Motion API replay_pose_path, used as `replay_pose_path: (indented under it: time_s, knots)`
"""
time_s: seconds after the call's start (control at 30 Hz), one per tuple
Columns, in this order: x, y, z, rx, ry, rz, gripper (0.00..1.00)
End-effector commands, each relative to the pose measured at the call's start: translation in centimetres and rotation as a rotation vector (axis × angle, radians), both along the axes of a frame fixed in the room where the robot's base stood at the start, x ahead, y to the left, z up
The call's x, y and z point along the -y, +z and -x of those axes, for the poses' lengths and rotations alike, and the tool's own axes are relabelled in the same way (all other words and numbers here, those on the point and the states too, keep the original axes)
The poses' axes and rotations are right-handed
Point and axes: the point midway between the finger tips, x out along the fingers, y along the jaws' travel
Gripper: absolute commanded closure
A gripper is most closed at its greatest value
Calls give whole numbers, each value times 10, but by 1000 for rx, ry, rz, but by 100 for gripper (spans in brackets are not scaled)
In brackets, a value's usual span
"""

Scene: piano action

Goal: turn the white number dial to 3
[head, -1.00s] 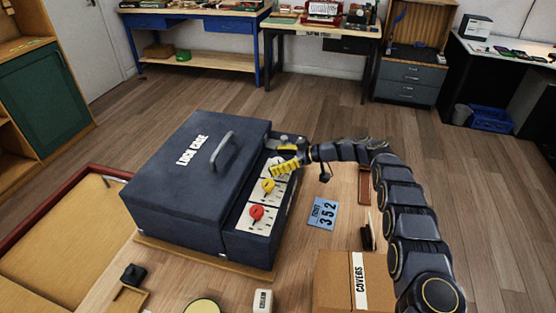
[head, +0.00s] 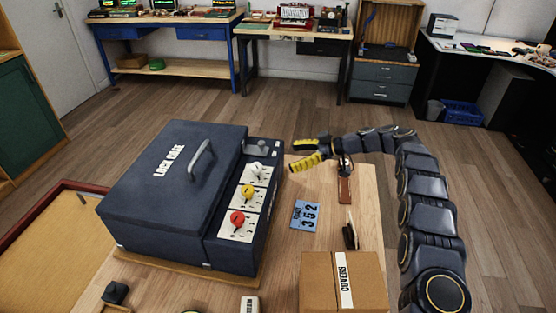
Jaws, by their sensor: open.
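The dark blue lock case (head: 140,205) stands on the wooden table with a row of dials along its right side. The white dial (head: 257,169) is at the far end of the row on a pale numbered plate. Its pointer is too small to read. The yellow dial (head: 248,191) and the red dial (head: 237,218) sit nearer on their own plates. My gripper (head: 293,155), with yellow-padded fingers, is open and empty to the right of the white dial, apart from it.
A cardboard box (head: 317,282) labelled COVERS stands at the front right. A brown strip (head: 345,188) and a dark upright item (head: 350,234) lie beyond it. Bare table lies between case and box.

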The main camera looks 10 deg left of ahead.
Motion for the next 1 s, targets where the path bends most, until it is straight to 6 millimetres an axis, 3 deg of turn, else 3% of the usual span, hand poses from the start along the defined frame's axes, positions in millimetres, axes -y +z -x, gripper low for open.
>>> replay_pose_path:
  time_s: [0.4, 0.53, 0.7, 0.83, 1.0]
  knots:
    - [3, 4, 1, -1, -1, -8, 36]
    - [-14, 16, 4, 7, -16, -59, 36]
    - [-50, 33, 15, 9, -91, -149, 36]
    - [-63, 28, 22, 0, -199, -150, 36]
    - [-54, 5, 29, -6, -348, -74, 36]
